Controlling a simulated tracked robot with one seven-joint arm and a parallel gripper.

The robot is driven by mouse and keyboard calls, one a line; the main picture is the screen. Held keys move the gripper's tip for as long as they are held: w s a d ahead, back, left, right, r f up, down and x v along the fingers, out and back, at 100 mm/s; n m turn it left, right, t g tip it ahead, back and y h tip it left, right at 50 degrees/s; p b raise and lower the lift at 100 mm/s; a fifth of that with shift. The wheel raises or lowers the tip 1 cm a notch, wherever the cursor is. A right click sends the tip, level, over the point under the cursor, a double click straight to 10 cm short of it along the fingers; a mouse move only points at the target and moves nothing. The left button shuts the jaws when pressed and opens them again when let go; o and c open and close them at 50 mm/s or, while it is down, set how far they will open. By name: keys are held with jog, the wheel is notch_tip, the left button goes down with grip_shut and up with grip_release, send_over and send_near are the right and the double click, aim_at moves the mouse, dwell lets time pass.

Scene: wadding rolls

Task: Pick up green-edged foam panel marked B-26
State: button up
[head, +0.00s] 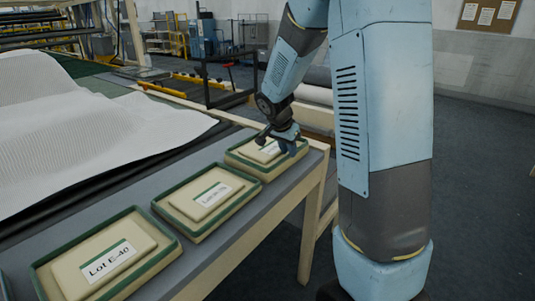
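Three cream panels with green edges lie in a row on the grey table top. The nearest panel (105,258) has a label reading "Lot E-40". The middle panel (208,198) has a white label with a green stripe; its lettering is too small to read surely. The far panel (245,157) lies near the table's far right corner, and its label is partly hidden by my gripper (287,146). My gripper points down over the right part of this far panel. I cannot tell whether it touches the panel or whether its fingers are open.
A wide white sheet of wadding (85,115) covers the machine bed left of the panels. The table's wooden edge (265,232) runs along their right side. Pale rolls (313,95) lie behind my arm. Dark floor is clear at the right.

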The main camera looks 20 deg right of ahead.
jog(key=shift+d+f, duration=0.1)
jog(key=shift+f, duration=0.2)
grip_shut()
jog(key=shift+r, duration=0.15)
